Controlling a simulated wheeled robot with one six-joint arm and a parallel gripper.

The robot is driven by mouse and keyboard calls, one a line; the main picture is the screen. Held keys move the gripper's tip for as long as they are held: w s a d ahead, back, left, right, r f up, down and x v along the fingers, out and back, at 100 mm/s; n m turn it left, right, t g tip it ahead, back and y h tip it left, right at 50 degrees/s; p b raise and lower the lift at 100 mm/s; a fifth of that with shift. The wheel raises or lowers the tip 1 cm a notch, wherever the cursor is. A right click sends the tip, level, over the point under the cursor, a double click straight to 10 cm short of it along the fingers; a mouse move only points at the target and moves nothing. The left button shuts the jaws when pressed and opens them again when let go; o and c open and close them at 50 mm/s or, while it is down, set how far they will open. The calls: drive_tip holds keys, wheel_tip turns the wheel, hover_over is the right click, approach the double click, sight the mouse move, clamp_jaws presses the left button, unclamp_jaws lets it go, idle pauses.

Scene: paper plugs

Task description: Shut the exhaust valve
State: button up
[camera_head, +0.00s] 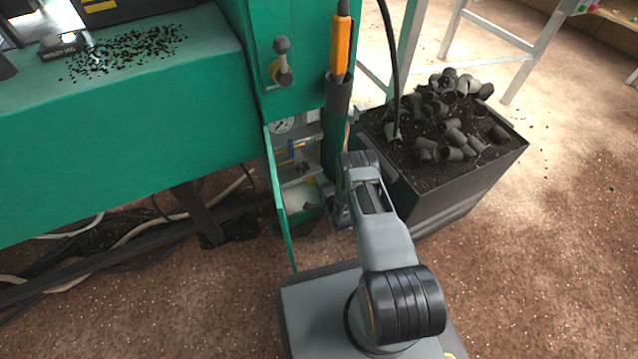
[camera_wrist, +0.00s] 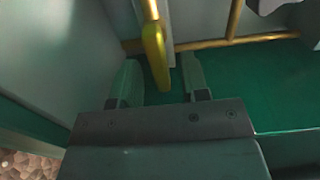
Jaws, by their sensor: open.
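In the wrist view a yellow lever handle (camera_wrist: 154,50), which looks like the exhaust valve's, hangs from the top between the two fingers of my gripper (camera_wrist: 160,72). The fingers are open, with a gap on both sides of the lever. I cannot tell whether they touch it. In the head view my gripper (camera_head: 332,203) reaches into the open green cabinet (camera_head: 280,200) from the right. The lever cannot be made out there; my arm and the cabinet walls hide part of the inside.
Brass pipes (camera_wrist: 212,43) run behind the lever. A pressure gauge (camera_head: 283,125) sits high in the cabinet, whose open door stands on the left. A dark bin (camera_head: 455,198) of black pipe fittings stands close on the right. A black hose (camera_head: 392,60) hangs above it.

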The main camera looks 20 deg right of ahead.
drive_tip(key=shift+d, duration=0.1)
clamp_jaws()
drive_tip(key=shift+a, duration=0.25)
drive_tip(key=shift+d, duration=0.2)
drive_tip(key=n, duration=0.2)
drive_tip(key=r+n, duration=0.1)
drive_tip(key=shift+n, duration=0.4)
drive_tip(key=n, duration=0.1)
drive_tip(key=r+n, duration=0.1)
drive_tip(key=n, duration=0.3)
drive_tip(key=shift+a+r+p, duration=0.15)
drive_tip(key=shift+a+p, duration=0.1)
drive_tip(key=shift+p, duration=0.05)
drive_tip(key=n, duration=0.3)
drive_tip(key=a+n, duration=0.1)
drive_tip(key=shift+s+r+n, duration=0.15)
drive_tip(key=shift+r+n, duration=0.15)
drive_tip(key=shift+n, duration=0.1)
drive_tip(key=shift+a+r+n, duration=0.1)
drive_tip(key=shift+a+n, duration=0.15)
drive_tip(key=shift+n, duration=0.8)
drive_tip(key=shift+a+r+n, duration=0.1)
drive_tip(key=shift+a+n, duration=0.15)
drive_tip(key=shift+n, duration=0.8)
drive_tip(key=shift+a, duration=0.1)
